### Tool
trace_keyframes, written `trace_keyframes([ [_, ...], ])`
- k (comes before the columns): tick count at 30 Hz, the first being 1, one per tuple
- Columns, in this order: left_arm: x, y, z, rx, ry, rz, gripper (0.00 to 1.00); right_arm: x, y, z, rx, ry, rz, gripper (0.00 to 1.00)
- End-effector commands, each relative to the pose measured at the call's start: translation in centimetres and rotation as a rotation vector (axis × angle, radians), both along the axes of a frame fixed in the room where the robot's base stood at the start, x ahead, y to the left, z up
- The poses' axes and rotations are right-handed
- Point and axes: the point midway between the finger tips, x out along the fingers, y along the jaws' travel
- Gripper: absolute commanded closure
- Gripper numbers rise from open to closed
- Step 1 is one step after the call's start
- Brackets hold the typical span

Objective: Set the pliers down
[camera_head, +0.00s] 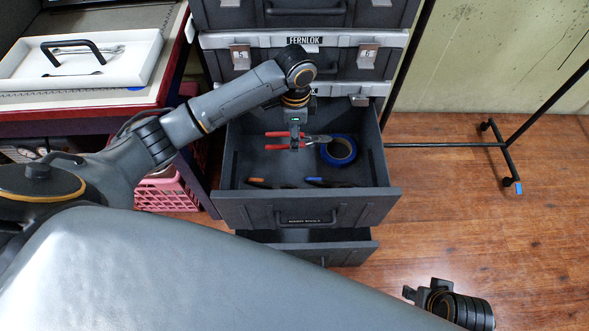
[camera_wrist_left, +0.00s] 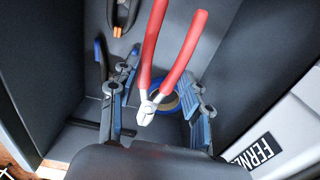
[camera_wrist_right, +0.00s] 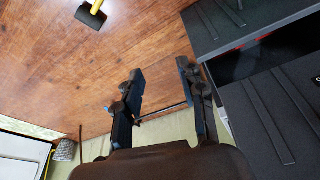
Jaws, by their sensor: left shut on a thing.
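The red-handled pliers (camera_head: 276,147) are held over the open drawer (camera_head: 358,160) of the grey tool cabinet. My left gripper (camera_head: 295,145) reaches down into the drawer opening and is shut on them. In the left wrist view the pliers (camera_wrist_left: 150,65) lie between the fingers (camera_wrist_left: 155,85), metal jaws toward the wrist. Whether they touch the drawer floor is hard to tell. My right gripper (camera_wrist_right: 160,90) is open and empty, away from the drawer; it also shows at the lower right of the head view (camera_head: 412,293).
A blue tape roll (camera_head: 339,151) lies in the drawer, right of the pliers. An orange-ended tool (camera_head: 258,181) and a blue-ended tool (camera_head: 318,181) lie near the drawer's front. A lower drawer (camera_head: 345,250) is partly open. A workbench with a white tray (camera_head: 128,55) stands left.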

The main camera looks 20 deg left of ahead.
Motion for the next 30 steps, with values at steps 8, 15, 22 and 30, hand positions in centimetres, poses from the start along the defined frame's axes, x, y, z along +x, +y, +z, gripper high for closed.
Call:
trace_keyframes([
  [8,-0.1,0.0,-5.9,0.0,0.004,0.0,0.97,-1.3,-0.3,4.9,0.001,-0.031,-0.003,0.6],
  [15,0.0,0.0,-11.4,0.0,0.001,0.001,0.97,-0.3,0.0,3.8,0.011,-0.081,0.001,0.6],
  [22,0.0,0.1,-12.9,0.0,-0.001,0.001,0.97,2.2,0.8,4.4,0.035,-0.195,0.009,0.6],
  [30,-0.3,4.0,-13.1,0.004,-0.001,0.004,0.97,6.4,2.2,5.9,0.081,-0.407,0.026,0.6],
])
